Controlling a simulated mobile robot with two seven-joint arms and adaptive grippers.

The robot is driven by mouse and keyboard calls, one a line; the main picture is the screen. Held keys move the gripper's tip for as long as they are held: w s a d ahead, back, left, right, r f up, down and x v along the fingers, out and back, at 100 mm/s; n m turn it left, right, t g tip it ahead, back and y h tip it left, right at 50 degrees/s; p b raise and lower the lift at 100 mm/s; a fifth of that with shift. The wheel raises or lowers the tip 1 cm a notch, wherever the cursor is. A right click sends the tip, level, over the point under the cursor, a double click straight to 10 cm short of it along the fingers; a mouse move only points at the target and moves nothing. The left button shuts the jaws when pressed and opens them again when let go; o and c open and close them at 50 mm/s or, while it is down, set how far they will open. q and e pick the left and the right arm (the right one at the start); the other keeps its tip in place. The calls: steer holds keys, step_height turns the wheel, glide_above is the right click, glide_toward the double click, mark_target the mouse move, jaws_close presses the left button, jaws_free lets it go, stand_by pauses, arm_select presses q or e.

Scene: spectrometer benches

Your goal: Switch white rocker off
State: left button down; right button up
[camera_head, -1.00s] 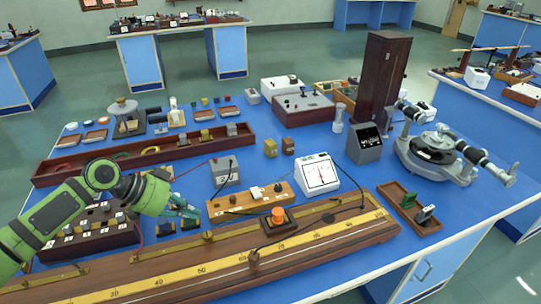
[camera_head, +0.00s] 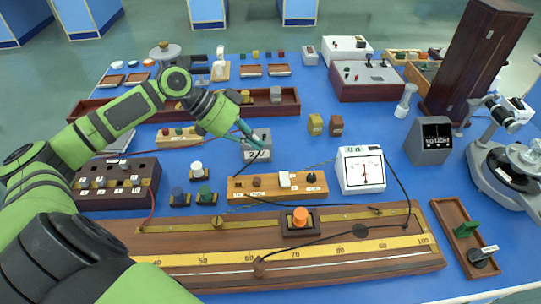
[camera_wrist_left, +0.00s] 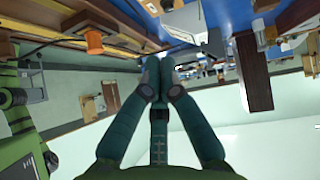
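The white rocker (camera_head: 285,180) sits on a wooden switch board (camera_head: 240,187) in the middle of the bench, between a brown knob and a black knob. Which way it is tipped is too small to tell. My left gripper (camera_head: 258,146) is behind and left of the rocker in the picture, in front of a grey box (camera_head: 254,157) that it partly hides. It is apart from the rocker. In the left wrist view its fingers (camera_wrist_left: 153,62) meet at the tips with nothing between them. My right gripper is not in view.
A white meter (camera_head: 361,170) stands just right of the board. A long wooden scale (camera_head: 330,258) with an orange knob (camera_head: 300,217) lies in front. Wires run from the board. A wooden block of terminals (camera_head: 115,185) is at left.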

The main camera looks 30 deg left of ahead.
arm_select(q)
steer(key=p, duration=0.2)
glide_above(281, 181)
steer(key=f, duration=0.5)
steer(key=shift+w+a+f, duration=0.3)
steer(key=shift+a, duration=0.05)
steer(key=f, duration=0.1)
steer(key=f+p, duration=0.1)
steer(key=f, duration=0.1)
steer(key=shift+d+f, duration=0.3)
steer(key=shift+f, duration=0.05)
steer(key=shift+s+f, duration=0.1)
steer(key=shift+f, duration=0.5)
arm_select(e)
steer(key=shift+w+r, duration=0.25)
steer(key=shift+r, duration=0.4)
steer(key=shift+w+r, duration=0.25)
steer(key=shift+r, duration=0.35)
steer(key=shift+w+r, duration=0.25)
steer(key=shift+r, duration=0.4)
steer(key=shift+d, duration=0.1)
arm_select(q)
steer(key=shift+s+d+f+t+y, duration=0.15)
steer(key=shift+s+f+t+y, duration=0.15)
steer(key=shift+f, duration=0.15)
steer(key=shift+w+r, duration=0.1)
steer(key=shift+w, duration=0.1)
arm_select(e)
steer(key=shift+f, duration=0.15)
